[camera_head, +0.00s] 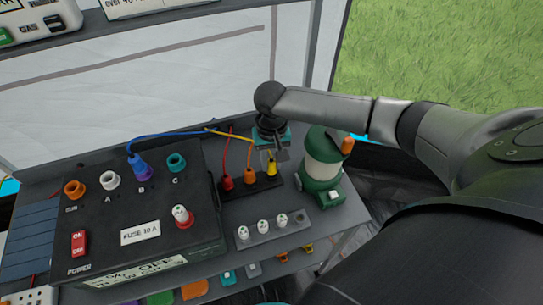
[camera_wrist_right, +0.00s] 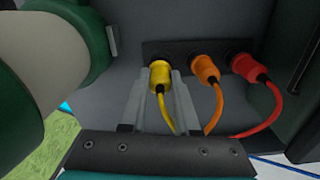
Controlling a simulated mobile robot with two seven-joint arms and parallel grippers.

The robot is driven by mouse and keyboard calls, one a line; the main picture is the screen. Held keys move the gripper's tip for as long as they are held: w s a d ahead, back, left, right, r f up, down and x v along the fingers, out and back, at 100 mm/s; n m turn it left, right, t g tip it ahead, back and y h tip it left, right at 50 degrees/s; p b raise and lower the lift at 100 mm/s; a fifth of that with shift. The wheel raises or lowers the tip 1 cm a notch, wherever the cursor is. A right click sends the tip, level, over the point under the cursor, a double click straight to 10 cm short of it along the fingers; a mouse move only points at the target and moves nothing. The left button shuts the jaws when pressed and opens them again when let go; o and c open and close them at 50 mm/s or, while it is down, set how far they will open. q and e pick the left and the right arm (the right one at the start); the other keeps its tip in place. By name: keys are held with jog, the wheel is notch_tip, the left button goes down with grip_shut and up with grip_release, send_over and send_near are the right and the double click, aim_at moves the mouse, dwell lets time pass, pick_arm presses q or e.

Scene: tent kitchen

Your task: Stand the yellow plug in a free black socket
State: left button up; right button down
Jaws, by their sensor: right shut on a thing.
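The yellow plug (camera_head: 271,167) is upright at the right end of the black socket strip (camera_head: 235,205). It also shows in the right wrist view (camera_wrist_right: 160,74), at the strip's left end there (camera_wrist_right: 183,50). My right gripper (camera_head: 273,157) is shut on the yellow plug from above; its two fingers flank it in the wrist view. I cannot tell whether the plug is fully down in its socket. A red plug (camera_head: 227,183) and an orange plug (camera_head: 249,176) stand in the same strip. My left gripper is not in view.
A green and white lantern (camera_head: 321,165) stands close to the right of the strip. A black power box (camera_head: 110,215) with coloured sockets is at the left. Cables run behind the plugs.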

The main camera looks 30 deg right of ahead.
jog(key=shift+f, duration=0.6)
jog(key=c, duration=0.6)
grip_release()
jog(key=shift+o, duration=0.2)
notch_tip(320, 180, up, 15)
jog(key=p, duration=0.4)
jog(key=shift+s, duration=0.1)
